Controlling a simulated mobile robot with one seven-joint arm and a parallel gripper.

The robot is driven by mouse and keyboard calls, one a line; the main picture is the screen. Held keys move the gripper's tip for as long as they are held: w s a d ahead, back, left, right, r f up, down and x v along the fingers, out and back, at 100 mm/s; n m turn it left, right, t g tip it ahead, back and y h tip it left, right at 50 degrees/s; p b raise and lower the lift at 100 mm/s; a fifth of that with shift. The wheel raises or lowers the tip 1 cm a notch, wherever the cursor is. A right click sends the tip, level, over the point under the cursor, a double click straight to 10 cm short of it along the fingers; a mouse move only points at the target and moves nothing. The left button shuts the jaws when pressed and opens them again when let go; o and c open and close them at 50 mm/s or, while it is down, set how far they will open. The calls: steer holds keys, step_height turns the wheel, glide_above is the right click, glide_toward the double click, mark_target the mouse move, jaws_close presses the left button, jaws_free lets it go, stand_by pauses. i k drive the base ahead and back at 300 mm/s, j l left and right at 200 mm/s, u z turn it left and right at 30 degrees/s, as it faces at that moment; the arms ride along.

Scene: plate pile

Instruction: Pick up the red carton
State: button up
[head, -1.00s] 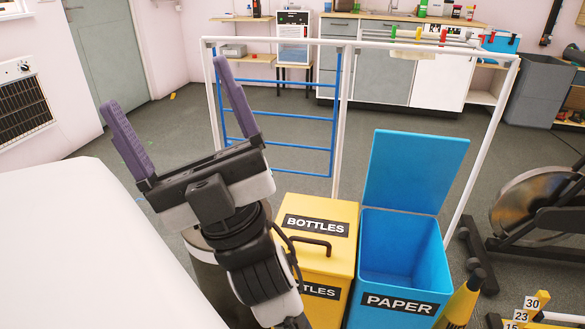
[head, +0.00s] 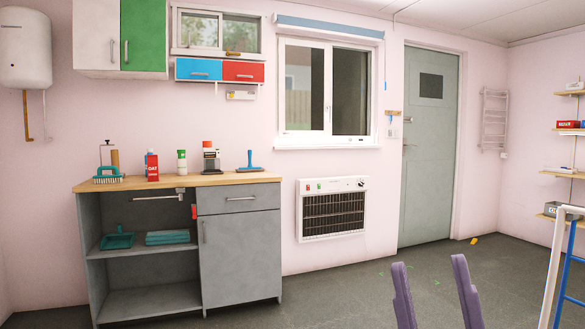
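A small red carton (head: 152,170) with white lettering stands upright on the wooden worktop (head: 225,179) of a grey cabinet at the left. A white bottle with a green cap (head: 182,163) stands just to its right. My gripper (head: 432,285) shows at the bottom, right of centre, as two purple fingers spread well apart with nothing between them. It is far to the right of the carton and much nearer to me. The gripper's body is below the frame.
A heater (head: 332,208) hangs on the wall. Open floor lies before the cabinet. A white frame (head: 553,265) stands at right.

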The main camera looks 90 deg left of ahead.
mark_target(152, 162)
steer(key=u, duration=3.55)
